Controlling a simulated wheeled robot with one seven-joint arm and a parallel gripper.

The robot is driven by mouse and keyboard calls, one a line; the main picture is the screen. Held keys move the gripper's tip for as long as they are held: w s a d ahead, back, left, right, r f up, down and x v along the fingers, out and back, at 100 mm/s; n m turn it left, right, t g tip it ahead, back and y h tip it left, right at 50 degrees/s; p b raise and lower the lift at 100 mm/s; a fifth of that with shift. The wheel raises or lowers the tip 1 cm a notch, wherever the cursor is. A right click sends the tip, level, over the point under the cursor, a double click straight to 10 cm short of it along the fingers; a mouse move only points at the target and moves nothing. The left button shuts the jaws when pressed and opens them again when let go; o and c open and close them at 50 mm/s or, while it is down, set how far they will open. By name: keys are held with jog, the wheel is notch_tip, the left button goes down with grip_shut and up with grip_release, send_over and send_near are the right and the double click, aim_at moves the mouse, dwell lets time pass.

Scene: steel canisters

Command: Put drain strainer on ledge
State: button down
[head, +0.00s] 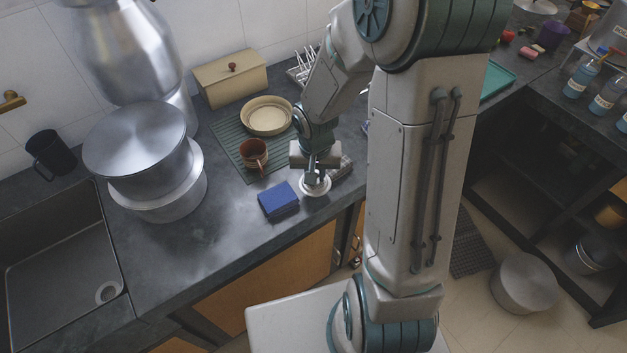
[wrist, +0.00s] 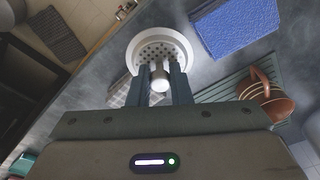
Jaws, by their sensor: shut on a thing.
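The drain strainer (head: 317,189) is a white round disc near the front edge of the dark counter, right of the blue sponge. In the wrist view the strainer (wrist: 150,47) shows its perforated face and a central knob. My gripper (head: 313,171) points down over it. In the wrist view my gripper (wrist: 160,84) has its two fingers closed on either side of the knob. I cannot tell whether the strainer touches the counter or is slightly above it. No surface stands out clearly as the ledge.
The blue sponge (head: 278,200) lies close on the left. A brown cup (head: 253,153) and a beige bowl (head: 267,115) stand on a green ribbed mat (head: 226,135). Large steel pots (head: 140,150) and a sink (head: 62,270) are further left. A folded cloth (head: 341,166) lies close on the right.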

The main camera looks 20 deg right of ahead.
jog(key=shift+w+a+f, duration=0.2)
jog(key=shift+w+f, duration=0.1)
jog(key=shift+f, duration=1.9)
jog(key=shift+f+b, duration=0.15)
jog(key=shift+b, duration=0.2)
jog(key=c, duration=1.3)
grip_release()
